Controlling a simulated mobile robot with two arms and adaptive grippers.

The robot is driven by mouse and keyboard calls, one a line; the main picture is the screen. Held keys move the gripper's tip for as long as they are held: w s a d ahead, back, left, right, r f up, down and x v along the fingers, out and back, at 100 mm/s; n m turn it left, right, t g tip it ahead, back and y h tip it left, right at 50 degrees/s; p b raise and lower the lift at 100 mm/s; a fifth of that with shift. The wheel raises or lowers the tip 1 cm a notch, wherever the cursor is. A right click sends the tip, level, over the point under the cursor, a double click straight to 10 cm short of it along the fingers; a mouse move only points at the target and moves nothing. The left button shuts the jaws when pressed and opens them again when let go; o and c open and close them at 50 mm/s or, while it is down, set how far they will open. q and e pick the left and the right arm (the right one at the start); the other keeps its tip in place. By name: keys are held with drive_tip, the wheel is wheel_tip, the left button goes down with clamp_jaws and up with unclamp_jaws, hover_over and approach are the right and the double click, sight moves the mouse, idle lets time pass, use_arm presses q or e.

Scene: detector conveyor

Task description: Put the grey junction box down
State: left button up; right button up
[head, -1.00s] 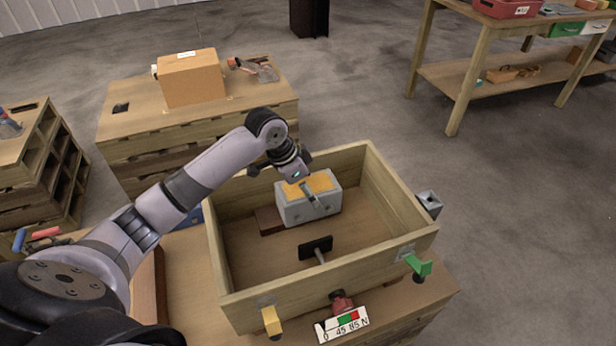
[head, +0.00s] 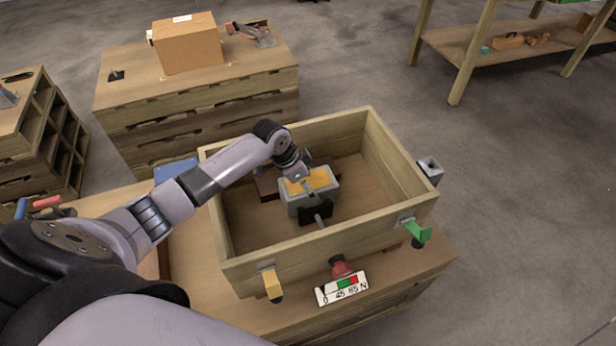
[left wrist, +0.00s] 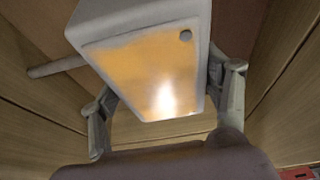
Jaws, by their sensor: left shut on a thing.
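The grey junction box (head: 290,206), with an orange top face, is inside the wooden crate (head: 330,248). In the left wrist view the box (left wrist: 135,22) fills the upper middle, its orange face towards the camera. My left gripper (head: 304,182) is shut on the box from above, one finger on each side. In the left wrist view the gripper (left wrist: 165,95) has its fingers along both sides of the box. Whether the box's underside touches the crate floor is hidden. My right gripper is not in view.
A black plate on a rod (head: 316,217) stands close by the box's near side. A brown block (head: 268,187) lies behind the box. The crate's front wall bears a yellow tab (head: 272,286), a green tab (head: 418,231) and a red part (head: 342,268) above a dial strip (head: 342,289).

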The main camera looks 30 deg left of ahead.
use_arm(q)
drive_tip(key=shift+w+f, duration=0.1)
drive_tip(key=shift+f, duration=0.25)
idle(0.4)
drive_tip(key=o, duration=2)
drive_tip(key=shift+f, duration=0.15)
drive_tip(key=shift+c, duration=0.2)
drive_tip(key=shift+r, duration=0.45)
drive_tip(key=v, duration=1.2)
drive_tip(key=shift+s+r+p, duration=0.2)
drive_tip(key=shift+p, duration=0.1)
